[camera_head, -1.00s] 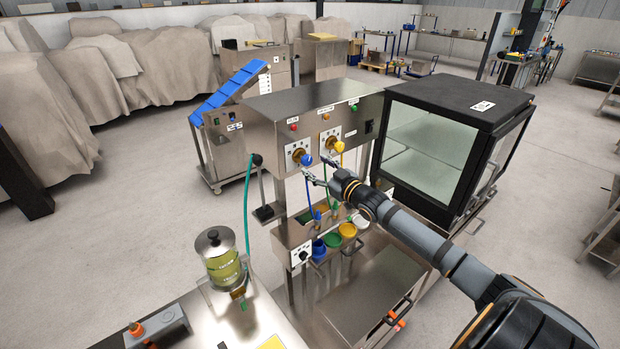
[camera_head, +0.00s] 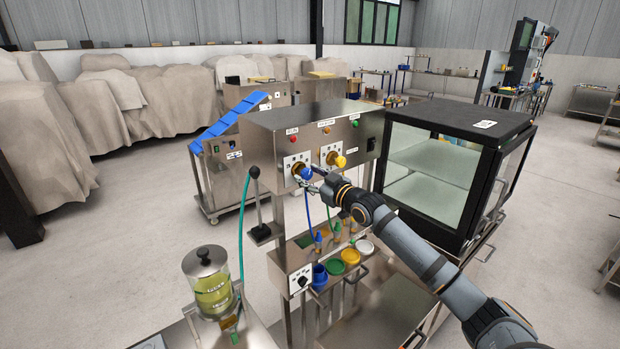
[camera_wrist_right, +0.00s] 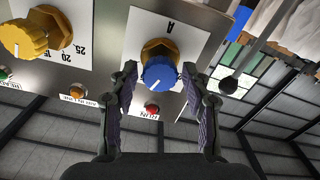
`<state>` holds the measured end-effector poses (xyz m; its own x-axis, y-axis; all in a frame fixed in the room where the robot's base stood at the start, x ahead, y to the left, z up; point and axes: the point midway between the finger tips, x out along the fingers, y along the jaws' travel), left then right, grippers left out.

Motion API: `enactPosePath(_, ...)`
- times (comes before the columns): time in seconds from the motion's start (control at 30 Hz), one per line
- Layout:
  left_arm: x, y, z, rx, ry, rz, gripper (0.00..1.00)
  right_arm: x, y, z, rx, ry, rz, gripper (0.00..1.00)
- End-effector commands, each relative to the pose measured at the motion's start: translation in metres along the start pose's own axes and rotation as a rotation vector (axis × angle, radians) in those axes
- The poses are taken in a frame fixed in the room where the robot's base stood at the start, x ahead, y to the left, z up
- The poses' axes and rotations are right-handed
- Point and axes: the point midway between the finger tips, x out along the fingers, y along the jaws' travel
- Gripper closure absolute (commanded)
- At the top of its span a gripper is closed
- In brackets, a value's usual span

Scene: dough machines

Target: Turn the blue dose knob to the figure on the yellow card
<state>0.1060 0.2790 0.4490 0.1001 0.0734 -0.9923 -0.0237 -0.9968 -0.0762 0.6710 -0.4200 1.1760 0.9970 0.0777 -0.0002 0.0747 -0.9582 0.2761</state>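The blue dose knob (camera_head: 304,172) is on the left of the steel machine's front. The right wrist view shows the knob (camera_wrist_right: 158,73) on a brass collar over a white plate, with a white mark on its lower rim. My right gripper (camera_head: 309,182) is at the knob. In the right wrist view the gripper fingers (camera_wrist_right: 158,78) stand open on either side of it, with a small gap on each side. Most of the plate's figures are hidden or too small to read. No yellow card can be made out now. My left gripper is out of view.
A yellow knob (camera_head: 337,160) sits right of the blue one; it also shows in the wrist view (camera_wrist_right: 25,40). A black lever (camera_head: 257,190) stands left of the machine. Coloured cups (camera_head: 335,267) sit below. A glass-fronted cabinet (camera_head: 435,165) stands to the right.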

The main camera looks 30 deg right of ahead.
Motion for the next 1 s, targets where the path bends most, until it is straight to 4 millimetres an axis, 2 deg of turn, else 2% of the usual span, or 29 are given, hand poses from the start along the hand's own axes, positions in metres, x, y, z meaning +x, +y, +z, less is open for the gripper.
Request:
enactPosePath(0.03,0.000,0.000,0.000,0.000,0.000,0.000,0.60,0.000,0.000,0.000,0.000,0.000,0.000,0.63)
enactPosePath(0.2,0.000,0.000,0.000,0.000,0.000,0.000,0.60,0.000,0.000,0.000,0.000,0.000,0.000,0.86)
enactPosePath(0.3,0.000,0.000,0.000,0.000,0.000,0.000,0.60,0.000,0.000,0.000,0.000,0.000,0.000,0.96)
enactPosePath(0.67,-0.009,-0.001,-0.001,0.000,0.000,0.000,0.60,0.000,0.000,-0.002,0.089,0.000,0.000,0.96)
enactPosePath(1.0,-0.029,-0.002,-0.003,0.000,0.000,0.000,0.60,0.000,0.001,-0.002,0.349,-0.002,0.000,0.96)
